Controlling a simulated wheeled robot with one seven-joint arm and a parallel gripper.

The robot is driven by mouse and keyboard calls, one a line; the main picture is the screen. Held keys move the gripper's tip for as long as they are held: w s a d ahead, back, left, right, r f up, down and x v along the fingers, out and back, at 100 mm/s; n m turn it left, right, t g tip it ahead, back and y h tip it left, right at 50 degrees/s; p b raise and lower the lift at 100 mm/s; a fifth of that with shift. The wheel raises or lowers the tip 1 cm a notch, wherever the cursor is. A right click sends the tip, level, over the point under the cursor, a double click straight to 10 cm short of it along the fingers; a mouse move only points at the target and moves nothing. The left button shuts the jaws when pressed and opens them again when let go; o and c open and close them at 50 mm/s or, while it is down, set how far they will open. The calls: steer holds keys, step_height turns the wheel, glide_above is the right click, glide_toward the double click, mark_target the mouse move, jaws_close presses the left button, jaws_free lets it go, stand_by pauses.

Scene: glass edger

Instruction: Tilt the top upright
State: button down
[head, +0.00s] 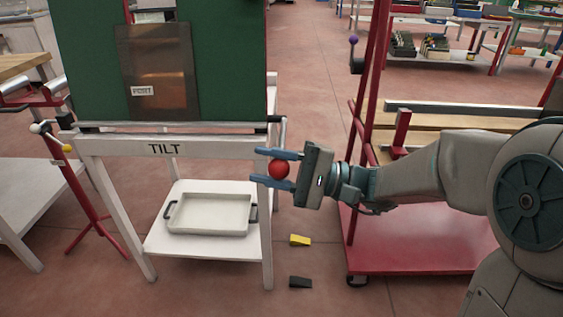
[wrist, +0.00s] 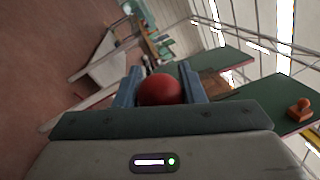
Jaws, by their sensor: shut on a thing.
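The tilting table, marked TILT, has a white frame (head: 200,149). A red ball knob (head: 279,169) is at the table's right side, by a grey crank-like rod (head: 283,133). My gripper (head: 274,169) is shut on the red knob, with one blue finger above it and one below. In the wrist view the red knob (wrist: 160,90) sits between the fingers, and the green top (wrist: 222,62) shows beyond.
A white tray (head: 210,232) rests on the table's lower shelf. A yellow wedge (head: 300,240) and a dark wedge (head: 300,282) lie on the floor. A red cart (head: 420,250) stands at right behind my arm. A red stand (head: 90,205) is at left.

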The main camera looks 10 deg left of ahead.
steer(key=shift+s+a+f, duration=0.2)
steer(key=shift+s+f, duration=0.05)
steer(key=shift+f, duration=0.2)
steer(key=c, duration=0.9)
jaws_free()
steer(key=shift+a, duration=0.15)
steer(key=shift+c, duration=0.2)
steer(key=shift+w+d, duration=0.25)
steer(key=shift+d, duration=0.4)
steer(key=p+v, duration=0.2)
steer(key=v, duration=1)
steer(key=shift+d+f, duration=0.15)
steer(key=shift+d, duration=0.2)
